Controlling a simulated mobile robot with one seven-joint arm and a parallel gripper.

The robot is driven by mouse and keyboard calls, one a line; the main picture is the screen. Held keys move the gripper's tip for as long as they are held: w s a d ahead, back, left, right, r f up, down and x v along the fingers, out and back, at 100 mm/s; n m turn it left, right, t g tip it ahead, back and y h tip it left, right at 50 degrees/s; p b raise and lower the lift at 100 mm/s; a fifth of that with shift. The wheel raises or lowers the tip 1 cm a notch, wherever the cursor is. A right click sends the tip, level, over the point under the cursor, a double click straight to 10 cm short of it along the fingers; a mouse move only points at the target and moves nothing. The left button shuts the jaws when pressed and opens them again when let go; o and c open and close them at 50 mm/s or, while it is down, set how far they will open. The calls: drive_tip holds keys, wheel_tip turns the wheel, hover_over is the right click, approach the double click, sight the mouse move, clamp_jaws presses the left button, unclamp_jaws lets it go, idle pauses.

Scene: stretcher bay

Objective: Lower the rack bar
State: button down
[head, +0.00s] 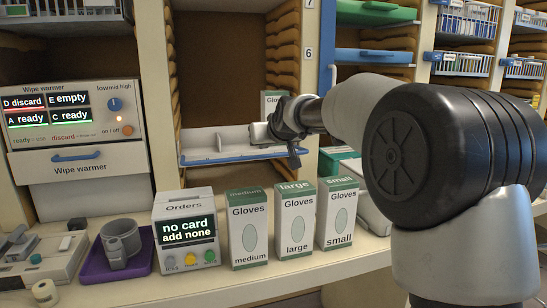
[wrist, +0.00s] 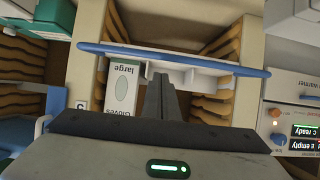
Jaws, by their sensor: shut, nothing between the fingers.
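A blue bar (head: 235,157) runs level along the front edge of a white divided tray (head: 205,143) in the open rack bay. In the wrist view the bar (wrist: 150,54) crosses the upper part. A second, upright blue bar (head: 327,50) stands on the post right of the bay; I cannot tell which one is the rack bar. My gripper (head: 258,134) is at the tray's right part, just above the front bar. In the wrist view my gripper (wrist: 159,80) is shut and empty, its fingertips overlapping the tray's dividers. I cannot tell whether it touches.
A large-gloves box (wrist: 122,85) stands close beside my fingers. Glove boxes (head: 295,220), an Orders box (head: 185,230) and a purple tray (head: 112,260) with a grey cup line the counter below. The wipe warmer (head: 75,125) is left.

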drive_tip(key=s+d+f+b, duration=0.1)
drive_tip(key=s+d+f, duration=0.1)
drive_tip(key=s, duration=0.5)
drive_tip(key=shift+s+d+f+b, duration=0.15)
drive_tip(key=shift+s+f+b, duration=0.25)
drive_tip(key=shift+f, duration=0.35)
